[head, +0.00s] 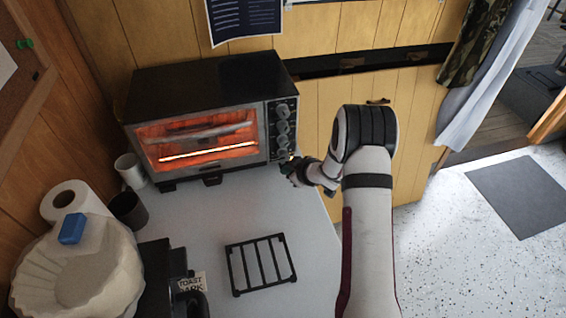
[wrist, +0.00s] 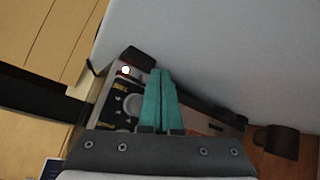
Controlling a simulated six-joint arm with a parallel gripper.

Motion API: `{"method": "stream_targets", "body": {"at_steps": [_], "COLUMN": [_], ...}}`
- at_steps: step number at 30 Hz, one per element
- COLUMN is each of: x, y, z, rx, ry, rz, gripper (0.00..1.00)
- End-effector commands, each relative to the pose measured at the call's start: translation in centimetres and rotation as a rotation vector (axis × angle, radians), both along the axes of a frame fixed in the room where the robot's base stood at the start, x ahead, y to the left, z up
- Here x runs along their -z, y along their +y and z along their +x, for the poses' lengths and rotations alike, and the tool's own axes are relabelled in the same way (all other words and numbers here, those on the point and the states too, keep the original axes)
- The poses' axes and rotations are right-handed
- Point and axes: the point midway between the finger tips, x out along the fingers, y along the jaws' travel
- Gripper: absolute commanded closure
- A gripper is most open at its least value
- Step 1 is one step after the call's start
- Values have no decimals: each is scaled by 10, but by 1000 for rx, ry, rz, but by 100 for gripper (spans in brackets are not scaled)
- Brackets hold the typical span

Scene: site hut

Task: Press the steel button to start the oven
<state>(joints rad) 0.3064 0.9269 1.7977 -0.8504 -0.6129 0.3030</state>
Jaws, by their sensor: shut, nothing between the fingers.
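The oven (head: 200,72) is a black toaster oven with a glass door; its inside glows orange with bright heating bars. Its control panel (head: 280,122) at the right has several dark knobs. A small bright round button (wrist: 125,70) shows in the wrist view at the end of the panel, beside a knob (wrist: 133,104). My gripper (head: 290,170) is at the lower right corner of the oven front. In the wrist view its teal fingers (wrist: 161,72) are shut together, empty, with the tips just right of the button. I cannot tell whether they touch the panel.
A black wire rack (head: 261,264) lies on the grey counter (head: 215,215). A white mug (head: 130,171), a dark cup (head: 128,211) and a paper roll (head: 66,200) stand at the left. A blue block (head: 72,228) sits on a pale filter stack (head: 85,275).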

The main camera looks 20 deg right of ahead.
Motion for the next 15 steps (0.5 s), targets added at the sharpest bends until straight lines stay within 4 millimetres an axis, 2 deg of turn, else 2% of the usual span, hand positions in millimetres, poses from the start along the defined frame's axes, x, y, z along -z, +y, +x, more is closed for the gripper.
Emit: {"method": "stream_targets", "body": {"at_steps": [4,15], "x": [0,0], "y": [0,0], "z": [-7,-44], "rx": [2,1], "ry": [2,2], "rz": [2,1], "gripper": [100,100]}}
